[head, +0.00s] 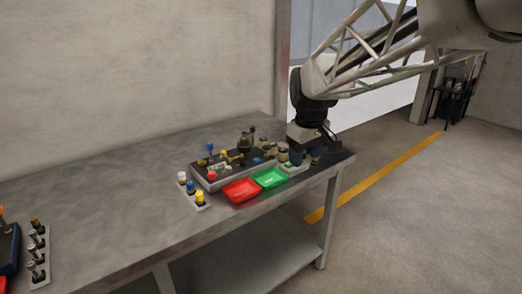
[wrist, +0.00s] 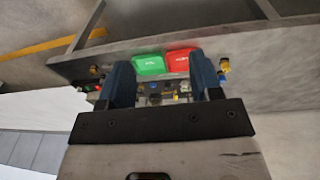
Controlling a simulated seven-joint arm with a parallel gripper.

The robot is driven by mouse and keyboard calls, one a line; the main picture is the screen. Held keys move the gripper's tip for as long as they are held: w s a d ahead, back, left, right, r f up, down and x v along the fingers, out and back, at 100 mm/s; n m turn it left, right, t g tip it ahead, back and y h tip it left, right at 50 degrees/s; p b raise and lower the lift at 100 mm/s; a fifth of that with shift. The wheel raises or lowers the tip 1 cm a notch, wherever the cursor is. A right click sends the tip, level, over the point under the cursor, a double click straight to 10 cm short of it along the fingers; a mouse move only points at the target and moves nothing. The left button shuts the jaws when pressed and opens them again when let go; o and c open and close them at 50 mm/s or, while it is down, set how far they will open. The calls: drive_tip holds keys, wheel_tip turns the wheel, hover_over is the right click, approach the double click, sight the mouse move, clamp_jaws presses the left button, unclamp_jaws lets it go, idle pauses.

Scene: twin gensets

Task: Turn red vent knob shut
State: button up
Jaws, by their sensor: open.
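A small red knob (head: 212,176) stands at the near left corner of a grey panel unit (head: 205,183) on the workbench. In the head view my gripper (head: 306,156) is at the right end of the bench, pointing down, well to the right of the red knob and apart from it. In the wrist view my gripper (wrist: 162,82) shows two blue fingers spread wide with nothing held between them. Small fittings of the panel show between and beyond the fingers, too small to tell the red knob for sure. The knob's turn position cannot be read.
A red tray (head: 241,191) and a green tray (head: 270,178) lie in front of the panel. A pale rack (head: 193,194) with white, blue and yellow-topped pieces stands to its left. Dark and brass fittings rise from the panel.

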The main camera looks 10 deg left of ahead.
drive_tip(key=w+a+f+n, duration=0.2)
drive_tip(key=w+a+f, duration=0.1)
drive_tip(key=w+a, duration=0.45)
drive_tip(key=w+a+f+n, duration=0.2)
drive_tip(key=w+a+n, duration=0.1)
drive_tip(key=w+a, duration=0.4)
drive_tip(key=n+g, duration=0.1)
drive_tip(key=n, duration=0.3)
hover_over(212, 172)
wheel_tip(212, 172, down, 10)
drive_tip(key=shift+s+r, duration=0.1)
drive_tip(key=shift+s, duration=0.05)
drive_tip(key=shift+f, duration=3.95)
drive_tip(key=c, duration=0.9)
